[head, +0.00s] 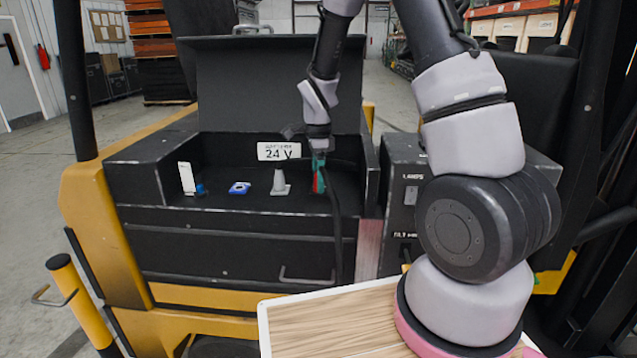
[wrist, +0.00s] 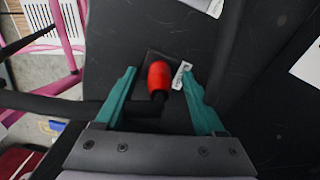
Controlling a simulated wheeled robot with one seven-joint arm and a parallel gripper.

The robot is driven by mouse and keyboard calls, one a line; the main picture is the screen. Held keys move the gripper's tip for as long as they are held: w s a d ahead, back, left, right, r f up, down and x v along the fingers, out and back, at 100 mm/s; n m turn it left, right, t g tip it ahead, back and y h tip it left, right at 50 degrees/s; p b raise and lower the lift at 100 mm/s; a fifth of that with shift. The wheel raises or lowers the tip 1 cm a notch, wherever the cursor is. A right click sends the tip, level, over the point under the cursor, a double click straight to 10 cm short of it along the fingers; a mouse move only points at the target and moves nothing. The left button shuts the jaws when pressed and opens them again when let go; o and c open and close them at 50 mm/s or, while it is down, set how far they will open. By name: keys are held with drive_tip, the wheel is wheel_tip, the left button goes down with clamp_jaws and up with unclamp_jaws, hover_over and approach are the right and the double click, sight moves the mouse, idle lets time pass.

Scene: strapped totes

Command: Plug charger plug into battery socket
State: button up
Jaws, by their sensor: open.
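My gripper (head: 319,172) points down inside the open black battery compartment, at its right part. Its teal fingers are open in the wrist view (wrist: 158,72). A red, rounded piece with a black lower part (wrist: 158,76) stands between the fingers, with a gap on both sides. A dark square and a small white label lie behind it. I cannot tell whether this red piece is the charger plug or the battery socket. A black cable (head: 337,235) hangs from near the gripper over the compartment's front. No other plug or socket can be made out clearly.
A dark box (head: 405,190) stands at right.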

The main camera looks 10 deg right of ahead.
drive_tip(key=shift+f, duration=0.4)
clamp_jaws()
drive_tip(key=shift+r, duration=0.1)
wheel_tip(320, 180, up, 10)
drive_tip(key=shift+f, duration=0.1)
idle(0.5)
